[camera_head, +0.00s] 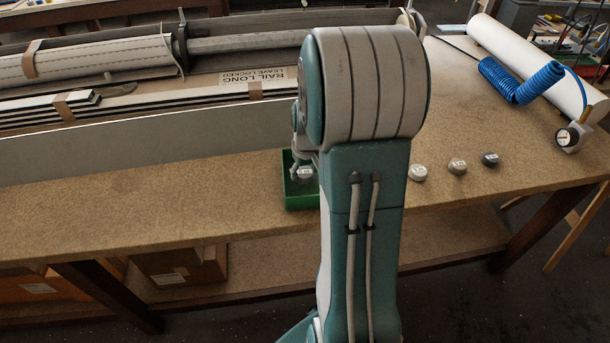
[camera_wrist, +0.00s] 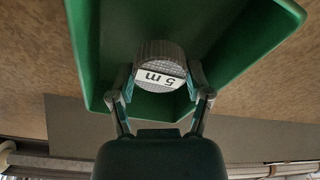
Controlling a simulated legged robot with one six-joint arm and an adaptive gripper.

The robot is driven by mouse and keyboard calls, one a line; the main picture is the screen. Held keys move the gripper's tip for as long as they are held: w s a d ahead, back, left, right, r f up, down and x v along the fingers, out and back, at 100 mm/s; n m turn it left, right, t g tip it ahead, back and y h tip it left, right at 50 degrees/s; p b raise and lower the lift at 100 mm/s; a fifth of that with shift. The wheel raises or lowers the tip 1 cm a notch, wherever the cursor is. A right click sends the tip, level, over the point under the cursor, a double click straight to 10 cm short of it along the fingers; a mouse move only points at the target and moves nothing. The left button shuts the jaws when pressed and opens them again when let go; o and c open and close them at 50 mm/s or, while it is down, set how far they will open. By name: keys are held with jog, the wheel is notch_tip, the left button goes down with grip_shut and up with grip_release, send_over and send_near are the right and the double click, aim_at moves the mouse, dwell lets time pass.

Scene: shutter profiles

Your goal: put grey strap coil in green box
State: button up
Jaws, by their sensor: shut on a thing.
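A grey strap coil (camera_wrist: 160,68) with a white "5 m" label is held between the two fingers of my gripper (camera_wrist: 163,85) in the wrist view. The green box (camera_wrist: 270,32) lies behind and around the coil in that view. In the head view the coil (camera_head: 305,172) shows at the green box (camera_head: 302,202), beside my arm. My arm hides the right part of the box. I cannot tell whether the coil touches the box floor.
Three more coils stand on the bench right of my arm: a light one (camera_head: 418,172), a beige one (camera_head: 457,166) and a dark one (camera_head: 490,159). A blue coiled hose (camera_head: 520,82), a white roll (camera_head: 535,65) and a gauge (camera_head: 568,137) lie at the right. Long rails (camera_head: 120,143) line the back left.

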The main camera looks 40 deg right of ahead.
jog(key=shift+f, duration=0.95)
jog(key=shift+d+f, duration=0.1)
jog(key=shift+d, duration=0.25)
jog(key=o, duration=1.1)
jog(key=shift+o, duration=0.2)
jog(key=shift+a, duration=0.15)
jog(key=shift+a, duration=0.1)
notch_tip(320, 180, up, 12)
jog(key=s, duration=0.2)
jog(key=s+a+r+n+t, duration=0.1)
jog(key=s+a, duration=0.3)
jog(key=a, duration=0.4)
jog(key=s+a+r+t, duration=0.1)
jog(key=s+a+r, duration=0.3)
jog(key=a, duration=0.4)
jog(key=s+a+r+n+t, duration=0.1)
jog(key=s+a+r, duration=0.2)
jog(key=a, duration=0.4)
jog(key=shift+s+a+r+n+t+y, duration=0.2)
jog(key=shift+s+a+n+t+y, duration=0.15)
jog(key=shift+s, duration=0.2)
